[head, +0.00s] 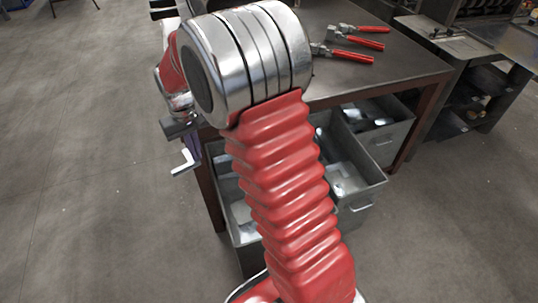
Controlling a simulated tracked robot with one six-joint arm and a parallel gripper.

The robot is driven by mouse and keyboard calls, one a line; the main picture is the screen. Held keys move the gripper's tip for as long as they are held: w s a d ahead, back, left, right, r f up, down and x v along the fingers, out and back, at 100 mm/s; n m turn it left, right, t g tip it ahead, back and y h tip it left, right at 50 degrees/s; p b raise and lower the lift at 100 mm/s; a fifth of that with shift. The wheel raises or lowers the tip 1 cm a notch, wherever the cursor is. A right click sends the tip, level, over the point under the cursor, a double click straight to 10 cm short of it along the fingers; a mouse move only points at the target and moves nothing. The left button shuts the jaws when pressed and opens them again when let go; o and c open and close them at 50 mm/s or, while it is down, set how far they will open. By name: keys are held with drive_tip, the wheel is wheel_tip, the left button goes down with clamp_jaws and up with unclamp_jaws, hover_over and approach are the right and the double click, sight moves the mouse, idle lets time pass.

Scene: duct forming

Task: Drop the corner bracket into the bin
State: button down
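My gripper (188,146) points down at the left side of the table, partly behind my red arm. Its fingers are small and dark, and they appear shut on a bright, L-shaped metal piece, the corner bracket (184,167). The bracket hangs in the air just left of the table leg, outside the bins. Grey metal bins stand under the table: one at the left (246,238), partly hidden by my arm, one in the middle (363,195), and one at the right (392,146). Metal pieces lie in them. I cannot tell which one is the task's bin.
The dark-topped table (400,68) stands above the bins, with brown legs. Red-handled clamps (352,56) lie on it. Another bench (462,45) stands at the right. The concrete floor (90,180) at the left is clear.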

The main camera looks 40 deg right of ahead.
drive_tip(key=d+f+m, duration=1)
drive_tip(key=d+f, duration=0.1)
drive_tip(key=d, duration=0.3)
drive_tip(key=w+d+f+m, duration=0.1)
drive_tip(key=d+f+m, duration=0.9)
drive_tip(key=d, duration=0.5)
drive_tip(key=shift+w+f, duration=0.3)
drive_tip(key=shift+f, duration=0.2)
drive_tip(key=shift+f, duration=0.1)
drive_tip(key=shift+f, duration=2.9)
drive_tip(key=c, duration=2.5)
unclamp_jaws()
drive_tip(key=o, duration=0.6)
drive_tip(key=shift+c, duration=0.2)
